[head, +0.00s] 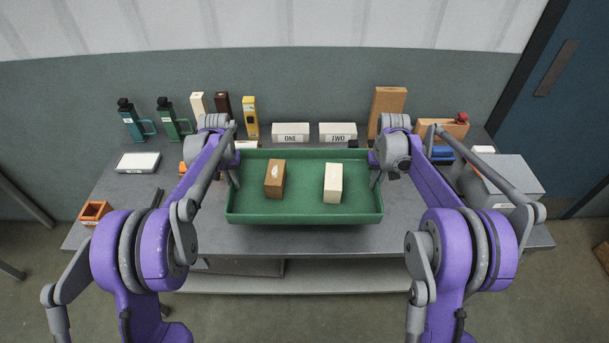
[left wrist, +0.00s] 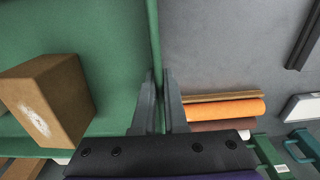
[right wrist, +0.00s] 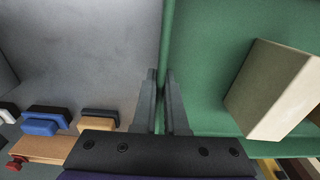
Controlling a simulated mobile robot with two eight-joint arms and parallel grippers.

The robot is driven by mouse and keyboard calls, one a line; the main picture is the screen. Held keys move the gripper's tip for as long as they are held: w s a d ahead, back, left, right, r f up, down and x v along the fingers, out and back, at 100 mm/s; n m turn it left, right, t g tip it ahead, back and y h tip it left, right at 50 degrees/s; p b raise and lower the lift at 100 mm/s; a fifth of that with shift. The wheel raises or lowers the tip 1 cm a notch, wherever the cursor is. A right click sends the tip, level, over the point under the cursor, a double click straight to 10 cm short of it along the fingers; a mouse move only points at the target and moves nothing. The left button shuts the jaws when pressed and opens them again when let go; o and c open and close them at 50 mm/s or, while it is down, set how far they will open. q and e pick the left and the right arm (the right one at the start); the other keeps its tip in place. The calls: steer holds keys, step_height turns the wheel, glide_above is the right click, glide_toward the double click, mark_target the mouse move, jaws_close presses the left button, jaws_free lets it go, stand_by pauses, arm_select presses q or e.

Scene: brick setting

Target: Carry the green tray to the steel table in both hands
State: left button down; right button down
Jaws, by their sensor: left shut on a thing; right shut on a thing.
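The green tray (head: 304,213) is in the middle of the head view, in front of and over the grey table (head: 412,218). A brown block (head: 274,180) and a cream block (head: 333,184) stand in it, apart. My left gripper (left wrist: 159,75) is shut on the tray's left wall, as the left wrist view shows. My right gripper (right wrist: 163,75) is shut on the tray's right wall in the right wrist view. The tray looks level. Whether its underside touches the table is hidden.
White boxes marked ONE (head: 290,132) and TWO (head: 338,132) stand at the back, with a teal bottle (head: 131,118), a green bottle (head: 172,118) and a yellow device (head: 250,117). An orange bin (head: 95,212) is at the left edge. A grey box (head: 510,175) is at the right.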

arm_select(q)
steer(key=shift+a+f, duration=0.15)
arm_select(e)
steer(key=shift+a+f, duration=0.2)
arm_select(q)
steer(key=shift+s, duration=0.3)
arm_select(e)
steer(key=shift+s+r, duration=0.15)
